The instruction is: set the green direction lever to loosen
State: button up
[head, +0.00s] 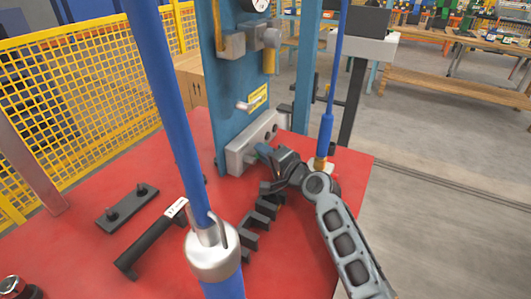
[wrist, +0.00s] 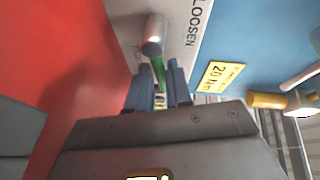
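The green direction lever (wrist: 159,72) shows in the wrist view as a short green bar below a silver cylindrical part (wrist: 153,35). It runs down between the two blue-looking fingers of my gripper (wrist: 159,82). The fingers are close together, one on each side of the lever, and look shut on it. The word LOOSEN (wrist: 198,22) is printed on the grey panel to the right of the lever. In the head view my gripper (head: 266,153) is at the grey block (head: 250,145) at the foot of the blue post; it hides the lever there.
The blue post (head: 232,100) rises from the red table top (head: 155,225). A black-handled tool (head: 150,240) and a dark plate with two knobs (head: 127,207) lie at left. A blue hose (head: 326,120) hangs at right.

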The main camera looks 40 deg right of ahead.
jog(key=shift+o, duration=1.4)
jog(key=shift+s+a+r, duration=0.1)
jog(key=shift+s+r, duration=0.05)
jog(key=shift+s, duration=1.15)
jog(key=shift+s+a+r, duration=0.1)
jog(key=shift+s+r, duration=0.1)
jog(key=shift+s, duration=1.1)
jog(key=shift+s+a+r, duration=0.1)
jog(key=shift+s+r, duration=0.05)
jog(key=shift+s, duration=1.15)
